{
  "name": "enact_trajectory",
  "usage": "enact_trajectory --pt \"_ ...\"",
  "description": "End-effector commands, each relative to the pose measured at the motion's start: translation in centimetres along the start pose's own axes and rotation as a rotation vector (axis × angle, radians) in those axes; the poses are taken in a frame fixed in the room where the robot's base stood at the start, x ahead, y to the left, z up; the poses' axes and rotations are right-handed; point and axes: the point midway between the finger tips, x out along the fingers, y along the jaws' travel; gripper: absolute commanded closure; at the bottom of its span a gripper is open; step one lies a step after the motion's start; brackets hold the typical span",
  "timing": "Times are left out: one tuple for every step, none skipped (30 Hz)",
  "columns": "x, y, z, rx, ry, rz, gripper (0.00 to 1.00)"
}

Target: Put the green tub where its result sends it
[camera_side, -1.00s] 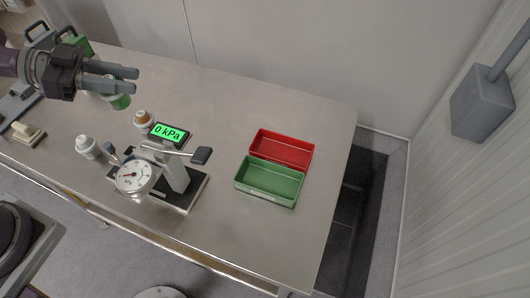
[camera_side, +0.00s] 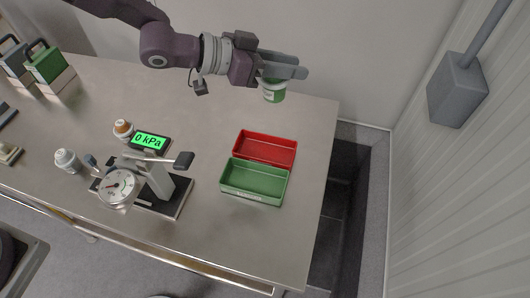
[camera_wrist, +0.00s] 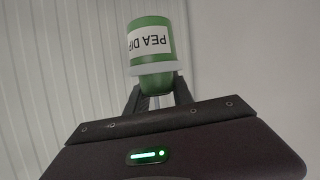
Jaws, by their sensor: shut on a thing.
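The green tub (camera_side: 273,93) has a white band and hangs in the fingers of my gripper (camera_side: 287,70). My gripper is shut on it and holds it in the air beyond the red tray, near the far right of the table. In the wrist view the tub (camera_wrist: 151,42) shows a label reading "PEA DIP", upside down. The red tray (camera_side: 266,148) and the green tray (camera_side: 254,183) stand side by side on the table, both empty.
Two carriers or boxes, one with a green top (camera_side: 47,66), stand at the far left. The tester's lever (camera_side: 183,160) sticks out rightward. The table's right edge is bare.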

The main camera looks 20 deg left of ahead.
Motion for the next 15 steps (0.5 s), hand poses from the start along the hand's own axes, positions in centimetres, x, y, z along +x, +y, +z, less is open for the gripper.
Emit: enact_trajectory --pt "0.6 0.8 -0.2 0.000 0.001 0.003 1.00" --pt "0.9 1.2 -0.3 -0.001 0.001 0.003 1.00" --pt "1.2 1.0 0.5 -0.007 -0.003 0.002 1.00" --pt "1.4 0.8 1.2 -0.008 -0.005 0.002 1.00" --pt "1.6 0.8 1.7 -0.009 -0.004 0.003 1.00" --pt "1.8 0.7 2.4 -0.010 -0.004 0.002 1.00" --pt "2.0 0.6 3.0 -0.009 -0.004 0.003 1.00" --pt "2.4 0.6 3.7 -0.013 -0.004 0.004 1.00" --pt "2.7 0.4 4.6 -0.014 -0.004 0.004 1.00" --pt "2.9 0.4 5.1 -0.013 -0.002 0.005 1.00" --pt "3.1 0.3 5.8 -0.015 -0.003 0.005 1.00" --pt "3.5 0.1 6.8 -0.017 -0.002 0.005 1.00" --pt "3.8 0.1 7.4 -0.017 -0.002 0.006 1.00" --pt "4.0 0.1 7.9 -0.017 0.000 0.007 1.00" --pt "4.3 -0.1 8.8 -0.019 -0.002 0.007 1.00"
